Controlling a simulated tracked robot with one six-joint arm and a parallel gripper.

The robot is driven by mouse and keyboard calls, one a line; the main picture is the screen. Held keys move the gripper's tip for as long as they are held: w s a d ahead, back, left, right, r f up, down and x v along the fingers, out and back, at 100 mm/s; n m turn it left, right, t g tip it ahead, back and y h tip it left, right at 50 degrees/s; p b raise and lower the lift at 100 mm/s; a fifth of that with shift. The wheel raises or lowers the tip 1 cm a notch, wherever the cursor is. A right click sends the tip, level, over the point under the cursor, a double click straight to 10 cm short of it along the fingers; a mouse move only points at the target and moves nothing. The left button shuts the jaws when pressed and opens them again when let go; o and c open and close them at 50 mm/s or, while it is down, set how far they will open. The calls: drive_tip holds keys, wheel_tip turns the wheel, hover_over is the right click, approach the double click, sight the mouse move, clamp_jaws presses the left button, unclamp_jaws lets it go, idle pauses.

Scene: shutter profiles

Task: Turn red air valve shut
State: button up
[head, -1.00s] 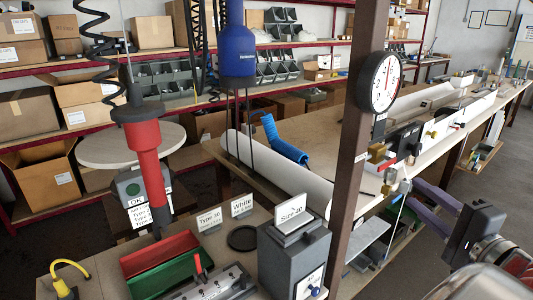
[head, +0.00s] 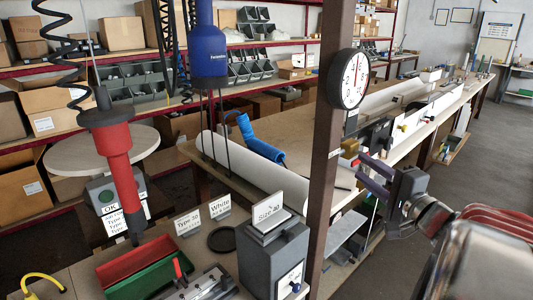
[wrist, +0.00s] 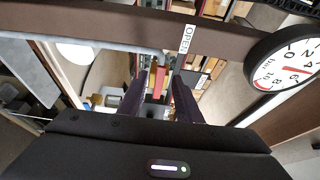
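The red air valve handle (head: 356,162) shows as a small red bar beside the dark brown post, below a brass-coloured fitting (head: 350,147). My gripper (head: 361,169) is at the post in the head view, its purple fingers pointing left toward the handle and partly covering it. In the wrist view my gripper (wrist: 160,78) has its two fingers apart, with a red piece (wrist: 159,80) showing in the gap between them. I cannot tell whether either finger touches it. A white label reading OPEN (wrist: 187,38) is on the brown bar above the fingers.
A round pressure gauge (head: 354,79) is on the post (head: 328,130) above the valve; it also shows in the wrist view (wrist: 290,65). A grey Size 40 box (head: 272,255) stands left of the post. A long bench with white profiles runs behind. Floor at right is clear.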

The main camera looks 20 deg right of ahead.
sight(357, 163)
drive_tip(key=shift+w+d, duration=0.15)
drive_tip(key=shift+w, duration=2.3)
drive_tip(key=shift+c, duration=0.4)
clamp_jaws()
drive_tip(key=shift+d, duration=0.15)
